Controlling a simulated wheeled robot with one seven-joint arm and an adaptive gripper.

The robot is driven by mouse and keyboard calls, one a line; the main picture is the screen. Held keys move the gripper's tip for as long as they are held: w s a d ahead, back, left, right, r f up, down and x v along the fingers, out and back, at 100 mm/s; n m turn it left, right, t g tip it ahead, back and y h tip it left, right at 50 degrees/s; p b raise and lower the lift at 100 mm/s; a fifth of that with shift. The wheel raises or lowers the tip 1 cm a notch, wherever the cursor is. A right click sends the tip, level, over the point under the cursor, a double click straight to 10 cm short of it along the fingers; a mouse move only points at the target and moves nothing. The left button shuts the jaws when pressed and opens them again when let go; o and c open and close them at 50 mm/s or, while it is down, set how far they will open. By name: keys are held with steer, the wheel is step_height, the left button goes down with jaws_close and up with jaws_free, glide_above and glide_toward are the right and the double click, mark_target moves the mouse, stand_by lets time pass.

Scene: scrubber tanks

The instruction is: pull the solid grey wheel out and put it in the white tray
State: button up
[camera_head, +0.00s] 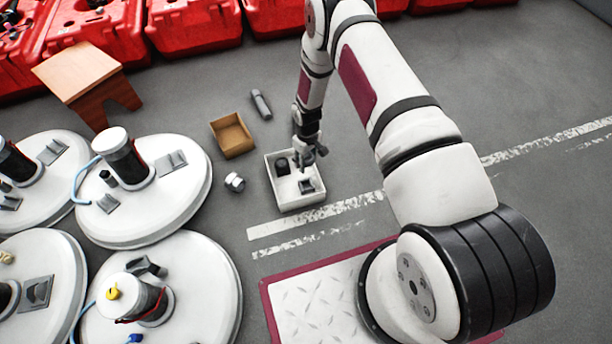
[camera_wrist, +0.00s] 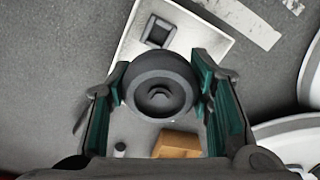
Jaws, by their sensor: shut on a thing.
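The solid grey wheel (camera_wrist: 160,82) is between the two green-padded fingers of my gripper (camera_wrist: 160,100) in the wrist view. The gripper is shut on it, one finger on each side, and the wheel's hub faces the camera. The white tray (camera_wrist: 133,45) lies beyond the wheel, partly hidden by it. In the head view my gripper (camera_head: 311,153) points down over the white tray (camera_head: 303,205). I cannot tell from these views how high the wheel is above the tray floor.
The tray holds a small grey square part (camera_head: 306,186) and a dark thing (camera_head: 282,166). A brown open box (camera_head: 232,136), a grey cylinder (camera_head: 261,104) and a white-and-grey round piece (camera_head: 235,182) lie nearby. White round tanks (camera_head: 180,205) stand left. Red crates (camera_head: 195,25) line the back.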

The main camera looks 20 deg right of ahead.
steer(key=shift+n, duration=0.3)
steer(key=shift+w+f+b, duration=0.15)
steer(key=shift+f+b, duration=1.4)
steer(key=shift+f, duration=1.35)
steer(key=shift+w+f+b, duration=0.1)
steer(key=shift+f+b, duration=1.45)
steer(key=shift+f, duration=2.55)
steer(key=shift+d+f, duration=0.1)
steer(key=shift+f, duration=0.65)
steer(key=shift+f, duration=0.2)
